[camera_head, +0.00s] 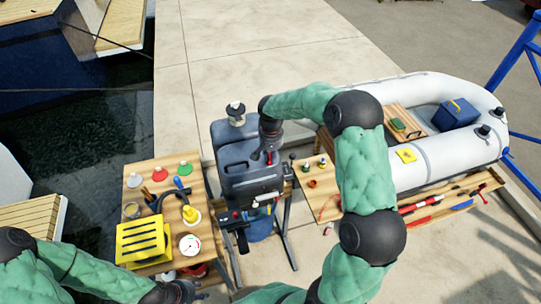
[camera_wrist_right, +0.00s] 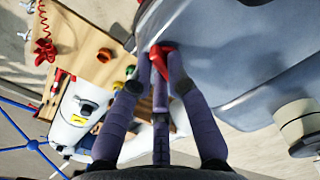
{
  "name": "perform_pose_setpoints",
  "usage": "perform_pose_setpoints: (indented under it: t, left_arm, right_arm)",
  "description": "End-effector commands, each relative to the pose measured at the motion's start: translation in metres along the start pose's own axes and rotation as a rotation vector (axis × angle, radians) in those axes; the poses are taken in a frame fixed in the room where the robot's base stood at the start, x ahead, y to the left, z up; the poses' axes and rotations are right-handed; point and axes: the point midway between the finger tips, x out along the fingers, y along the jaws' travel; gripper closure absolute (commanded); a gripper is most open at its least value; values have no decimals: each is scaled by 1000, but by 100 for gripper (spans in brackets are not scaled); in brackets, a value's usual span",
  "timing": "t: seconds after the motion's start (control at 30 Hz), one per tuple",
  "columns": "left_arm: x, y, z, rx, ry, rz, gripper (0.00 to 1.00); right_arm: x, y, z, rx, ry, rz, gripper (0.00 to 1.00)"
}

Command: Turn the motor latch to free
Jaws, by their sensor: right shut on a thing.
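The outboard motor (camera_head: 240,165) stands upright on a stand in the head view, with a dark grey cowl. A small red latch (camera_wrist_right: 166,56) sits on the side of the cowl in the right wrist view. My right gripper (camera_wrist_right: 160,68) is shut on this red latch, its fingers close around it and partly hiding it. In the head view my right gripper (camera_head: 268,147) is at the right side of the motor cowl. My left gripper (camera_head: 184,291) is low at the bottom edge, away from the motor; its fingers are too small to tell open from shut.
A wooden table (camera_head: 140,180) on the left holds a yellow slotted box (camera_head: 143,241), a gauge (camera_head: 190,244) and several small items. An inflatable boat (camera_head: 430,150) lies at right, with a small wooden table (camera_head: 305,180) between. Dark water (camera_head: 95,140) is at far left.

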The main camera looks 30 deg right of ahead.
Motion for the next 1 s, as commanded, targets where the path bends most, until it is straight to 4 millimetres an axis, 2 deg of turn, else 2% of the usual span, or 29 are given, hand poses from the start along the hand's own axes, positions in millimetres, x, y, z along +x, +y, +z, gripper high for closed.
perform_pose_setpoints:
  t: [0.4,1.0]
  left_arm:
    - [-4,2,0,0,0,0,60]
    - [-5,2,0,0,0,0,60]
  right_arm:
    - [-1,1,-2,-257,2,0,100]
    - [-1,1,-2,-326,2,0,100]
